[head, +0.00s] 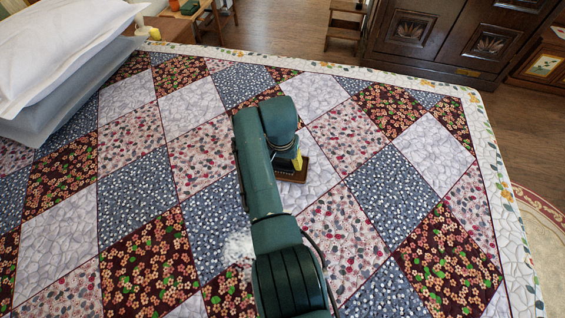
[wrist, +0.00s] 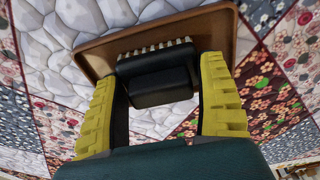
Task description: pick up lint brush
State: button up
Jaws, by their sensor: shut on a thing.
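The lint brush (wrist: 158,88) shows in the wrist view as a black block with a ridged row of pale bristles along its far edge. It lies between the two yellow fingers of my gripper (wrist: 158,75), which is shut on it from both sides. In the head view my gripper (head: 296,163) points down over the middle of the bed. The brush is mostly hidden there by the gripper and arm. A brown tray (wrist: 88,60) lies beneath and beyond the brush; I cannot tell whether the brush touches it. The tray also shows in the head view (head: 294,178).
A patchwork quilt (head: 130,240) covers the wide bed, with clear room around the tray. White and grey pillows (head: 60,55) lie at the upper left. A dark carved armoire (head: 440,40) stands beyond the far edge, with a small wooden step stool (head: 345,22) beside it.

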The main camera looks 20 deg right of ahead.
notch_tip(320, 180, up, 10)
jog(key=shift+p, duration=0.7)
jog(key=o, duration=0.4)
jog(key=shift+c, duration=1.3)
